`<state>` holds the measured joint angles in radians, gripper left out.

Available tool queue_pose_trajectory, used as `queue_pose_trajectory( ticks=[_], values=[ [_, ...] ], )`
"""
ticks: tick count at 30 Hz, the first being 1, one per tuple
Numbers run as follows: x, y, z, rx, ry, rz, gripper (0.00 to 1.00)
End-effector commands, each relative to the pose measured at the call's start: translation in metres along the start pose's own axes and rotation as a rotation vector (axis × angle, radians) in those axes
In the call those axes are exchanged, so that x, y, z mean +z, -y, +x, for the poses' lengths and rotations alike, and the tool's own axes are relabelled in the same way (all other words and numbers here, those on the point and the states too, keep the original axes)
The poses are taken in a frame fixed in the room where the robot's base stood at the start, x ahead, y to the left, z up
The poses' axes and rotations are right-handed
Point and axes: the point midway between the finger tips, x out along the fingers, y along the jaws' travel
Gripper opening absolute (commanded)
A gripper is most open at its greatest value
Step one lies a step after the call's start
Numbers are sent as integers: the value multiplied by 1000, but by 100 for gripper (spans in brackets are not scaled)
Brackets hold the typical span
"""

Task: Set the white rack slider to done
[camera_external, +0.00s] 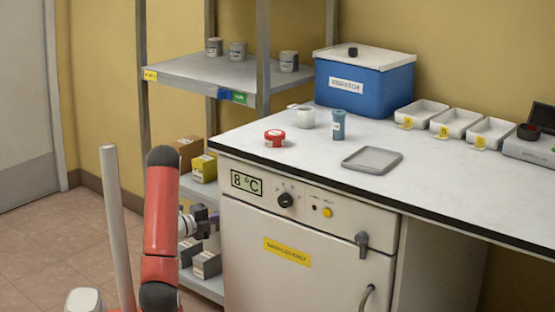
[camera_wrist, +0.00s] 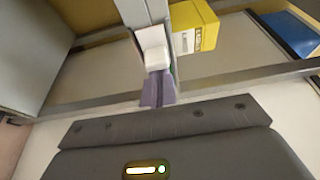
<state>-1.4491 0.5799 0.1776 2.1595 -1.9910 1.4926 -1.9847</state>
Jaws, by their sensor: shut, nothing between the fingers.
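In the external view a small strip on the front edge of the grey rack's (camera_external: 185,68) upper shelf appears to be the slider (camera_external: 233,96). Its left part is blue and its right part green with lettering too small to read. I cannot make out a separate knob or its setting. My gripper (camera_wrist: 154,52) shows in the wrist view with its pale fingers together and empty, in front of a grey upright. In the external view my gripper (camera_external: 192,222) is well below the strip, beside the lower part of the rack.
A yellow box (camera_external: 203,167) stands on a lower shelf; it also shows close behind the fingers in the wrist view (camera_wrist: 195,25). Grey containers (camera_external: 206,264) stand on the bottom shelf. A white cabinet (camera_external: 320,245) under the worktop stands right of the rack.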

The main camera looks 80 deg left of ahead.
Motion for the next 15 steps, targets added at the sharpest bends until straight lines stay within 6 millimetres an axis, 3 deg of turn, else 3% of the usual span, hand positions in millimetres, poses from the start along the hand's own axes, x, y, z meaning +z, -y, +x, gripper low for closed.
queue_pose_trajectory(
  ticks=[4, 9, 15],
  values=[
    [-6, 1, 2, 2, 12, 1, 0],
    [-42, 2, 15, 2, -3, -2, 0],
    [-38, 1, -37, 2, 3, 0, 0]
  ],
)
